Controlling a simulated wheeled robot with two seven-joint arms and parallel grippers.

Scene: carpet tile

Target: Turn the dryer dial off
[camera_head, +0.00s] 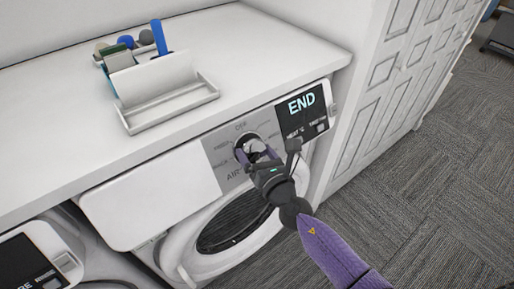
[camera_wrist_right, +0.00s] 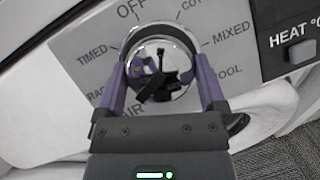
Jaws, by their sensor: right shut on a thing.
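The dryer dial (camera_wrist_right: 162,58) is a round shiny chrome knob on a grey panel (camera_wrist_right: 85,55), ringed by labels such as OFF, TIMED, MIXED and AIR. It also shows on the dryer front in the head view (camera_head: 246,142). My right gripper (camera_head: 254,152) reaches it from the front; its purple fingers (camera_wrist_right: 161,68) are shut on the dial, one on each side. OFF stands above the dial, slightly left in the wrist view. I cannot tell which label the dial points to. The black display (camera_head: 301,106) reads END. My left gripper is not in view.
A white tray (camera_head: 172,112) with a holder of brushes and bottles sits on the white counter (camera_head: 60,120). The dryer's round door (camera_head: 235,222) is below the dial. A second machine (camera_head: 30,262) stands at lower left. White cabinet doors (camera_head: 395,85) are at right, over open carpet (camera_head: 440,190).

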